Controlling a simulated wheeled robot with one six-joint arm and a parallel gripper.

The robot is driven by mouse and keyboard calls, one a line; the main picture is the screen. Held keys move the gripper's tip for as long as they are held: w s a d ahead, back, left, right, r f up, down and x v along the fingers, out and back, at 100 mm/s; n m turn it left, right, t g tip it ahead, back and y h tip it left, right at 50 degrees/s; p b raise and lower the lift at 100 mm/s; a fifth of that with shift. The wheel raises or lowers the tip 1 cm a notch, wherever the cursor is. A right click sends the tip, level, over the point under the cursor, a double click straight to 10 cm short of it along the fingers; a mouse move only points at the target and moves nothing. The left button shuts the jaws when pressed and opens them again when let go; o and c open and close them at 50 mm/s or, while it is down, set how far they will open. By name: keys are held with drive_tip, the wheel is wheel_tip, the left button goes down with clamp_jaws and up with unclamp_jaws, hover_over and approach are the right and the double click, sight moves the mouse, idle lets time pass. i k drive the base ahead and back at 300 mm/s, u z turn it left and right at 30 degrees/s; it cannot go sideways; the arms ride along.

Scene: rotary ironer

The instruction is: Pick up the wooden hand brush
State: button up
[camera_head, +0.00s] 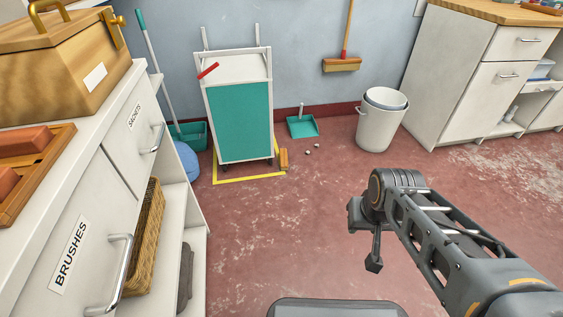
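A small tan, wooden-looking block (283,159) on the red floor, against the right foot of the teal-fronted cart, may be the wooden hand brush. It is too small to be sure. A drawer labelled BRUSHES (68,255) is shut in the white cabinet at the left, and its inside is hidden. My gripper (373,262) hangs at the end of my arm, right of the middle, above bare floor. It is well apart from the block and from the drawer. I see nothing held, but its fingers are not clear enough to tell open from shut.
The cart (240,120) stands on a yellow floor outline (232,181). A teal dustpan (302,126), small pale bits (308,153) and a white bin (380,125) are near the wall. A wicker basket (144,240) sits in the left cabinet. The middle floor is clear.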

sight(283, 156)
drive_tip(key=u, duration=0.4)
drive_tip(key=k, duration=0.2)
drive_tip(key=z, duration=1.1)
drive_tip(key=i, duration=1.3)
drive_tip(key=u, duration=0.45)
drive_tip(key=i, duration=0.9)
drive_tip(key=u, duration=1.55)
drive_tip(key=i, duration=0.95)
drive_tip(key=u, duration=0.15)
